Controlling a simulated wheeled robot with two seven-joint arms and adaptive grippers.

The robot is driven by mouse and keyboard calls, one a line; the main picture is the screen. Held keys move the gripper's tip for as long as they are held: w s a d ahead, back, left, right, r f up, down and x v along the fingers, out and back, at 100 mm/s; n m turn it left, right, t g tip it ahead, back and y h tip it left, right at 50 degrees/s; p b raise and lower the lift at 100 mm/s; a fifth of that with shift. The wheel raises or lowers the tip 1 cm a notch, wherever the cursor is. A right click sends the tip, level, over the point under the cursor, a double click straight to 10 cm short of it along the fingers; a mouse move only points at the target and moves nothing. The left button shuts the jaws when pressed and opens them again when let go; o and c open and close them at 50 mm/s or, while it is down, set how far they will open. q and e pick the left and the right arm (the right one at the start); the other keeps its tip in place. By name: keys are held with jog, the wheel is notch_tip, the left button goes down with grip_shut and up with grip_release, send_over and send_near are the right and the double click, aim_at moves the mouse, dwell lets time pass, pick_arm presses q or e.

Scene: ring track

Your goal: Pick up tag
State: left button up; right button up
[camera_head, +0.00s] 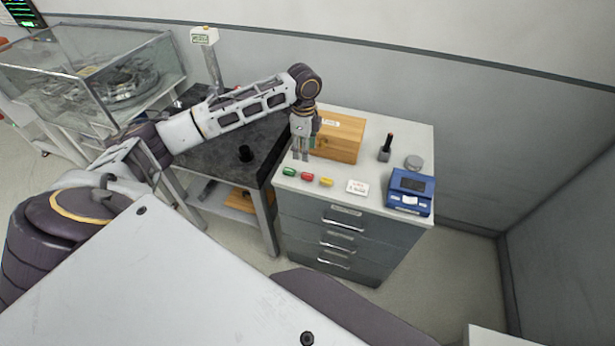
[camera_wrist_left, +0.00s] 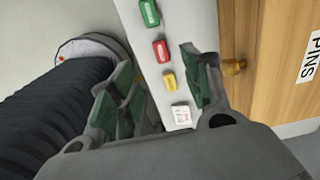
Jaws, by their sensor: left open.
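Green (camera_head: 289,171), red (camera_head: 307,176) and yellow (camera_head: 326,181) tags lie in a row along the front of the white cabinet top. A white card with print (camera_head: 357,187) lies to their right. My left gripper (camera_head: 301,154) points down above the cabinet, behind the tags and in front of the wooden box. In the left wrist view, the open left gripper (camera_wrist_left: 157,62) is empty, and the green (camera_wrist_left: 149,12), red (camera_wrist_left: 161,50) and yellow (camera_wrist_left: 169,80) tags and the white card (camera_wrist_left: 181,114) show beyond and between its fingers. My right gripper is out of view.
A wooden box (camera_head: 343,140) labelled PINS stands close behind the gripper; its knob (camera_wrist_left: 234,67) is near one finger. A blue device (camera_head: 410,193), a dark upright object (camera_head: 386,148) and a grey round item (camera_head: 413,162) stand to the right. A dark table (camera_head: 225,150) adjoins on the left.

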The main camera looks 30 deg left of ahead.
pick_arm(q)
send_over(306, 174)
notch_tip(306, 174, down, 6)
jog(key=shift+s+a+f, duration=0.1)
jog(key=shift+a+f, duration=0.05)
jog(key=shift+f, duration=0.1)
jog(key=shift+f, duration=0.1)
jog(key=shift+d+f+p, duration=0.2)
jog(key=shift+f+p, duration=0.45)
jog(key=shift+f, duration=1.85)
jog(key=shift+c, duration=0.5)
jog(key=c, duration=0.8)
